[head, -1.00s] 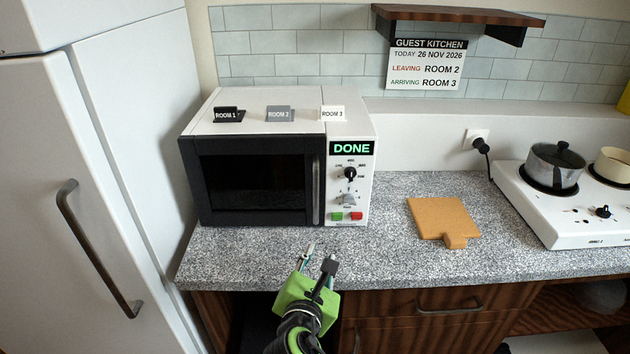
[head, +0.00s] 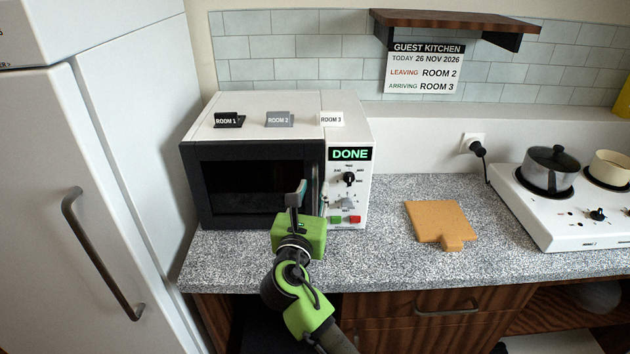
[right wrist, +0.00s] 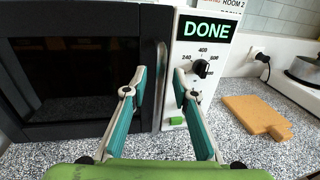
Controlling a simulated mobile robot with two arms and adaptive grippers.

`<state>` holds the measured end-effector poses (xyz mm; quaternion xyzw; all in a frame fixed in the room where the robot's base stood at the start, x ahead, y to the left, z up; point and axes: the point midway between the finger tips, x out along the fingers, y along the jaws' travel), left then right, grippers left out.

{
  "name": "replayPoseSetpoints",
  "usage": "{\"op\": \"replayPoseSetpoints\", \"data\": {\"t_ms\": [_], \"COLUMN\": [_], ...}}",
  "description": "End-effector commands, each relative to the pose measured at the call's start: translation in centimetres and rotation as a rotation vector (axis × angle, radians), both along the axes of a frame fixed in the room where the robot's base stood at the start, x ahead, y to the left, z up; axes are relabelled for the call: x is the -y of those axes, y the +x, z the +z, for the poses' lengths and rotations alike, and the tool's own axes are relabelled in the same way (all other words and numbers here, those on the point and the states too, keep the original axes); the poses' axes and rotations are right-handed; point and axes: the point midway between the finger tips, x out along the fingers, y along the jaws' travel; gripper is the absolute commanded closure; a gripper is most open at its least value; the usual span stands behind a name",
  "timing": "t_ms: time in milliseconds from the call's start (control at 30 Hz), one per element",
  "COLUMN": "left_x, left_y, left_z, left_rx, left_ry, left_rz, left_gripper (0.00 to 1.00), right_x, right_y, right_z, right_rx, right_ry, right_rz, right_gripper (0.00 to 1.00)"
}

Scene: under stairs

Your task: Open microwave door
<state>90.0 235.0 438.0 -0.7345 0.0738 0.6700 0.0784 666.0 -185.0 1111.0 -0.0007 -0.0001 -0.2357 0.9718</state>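The white microwave (head: 272,108) stands on the speckled counter with its dark-windowed door (head: 232,180) shut and its panel reading "DONE". My right gripper (head: 307,192) is in front of the door's right side and hides part of the handle. In the right wrist view my right gripper (right wrist: 160,82) is open, its two teal fingers apart and nothing between them. There the vertical door handle (right wrist: 161,75) shows beyond the gap between the fingertips; I cannot tell the exact distance. My left gripper is not in view.
Cards for Room 1, Room 2 and Room 3 (head: 331,119) stand on the microwave. A cutting board (head: 436,220) lies to the right, then a hob (head: 545,222) with a pot (head: 549,170). A fridge (head: 75,180) stands at left. The counter (head: 380,265) before the microwave is bare.

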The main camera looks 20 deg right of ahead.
Motion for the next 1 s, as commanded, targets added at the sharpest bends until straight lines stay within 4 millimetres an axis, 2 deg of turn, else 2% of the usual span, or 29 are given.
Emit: {"op": "replayPoseSetpoints", "data": {"t_ms": [200,567,667,700,1000], "left_x": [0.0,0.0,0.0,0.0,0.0], "left_y": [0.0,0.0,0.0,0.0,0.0], "left_z": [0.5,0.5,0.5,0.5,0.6], "left_rx": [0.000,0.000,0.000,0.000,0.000], "left_ry": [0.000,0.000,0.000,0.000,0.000], "left_rz": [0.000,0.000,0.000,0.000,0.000], "left_gripper": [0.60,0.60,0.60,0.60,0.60], "right_x": [1.2,1.4,1.4,1.4,1.4], "right_y": [2.2,2.7,2.7,2.7,2.6], "right_z": [0.1,0.0,0.0,0.0,-0.1], "right_rx": [0.000,0.000,0.000,0.000,0.000], "right_ry": [0.000,0.002,0.002,0.002,0.002], "right_rz": [-0.001,-0.001,-0.001,0.000,-0.006], "right_gripper": [0.74,0.74,0.97,1.00,1.00]}}
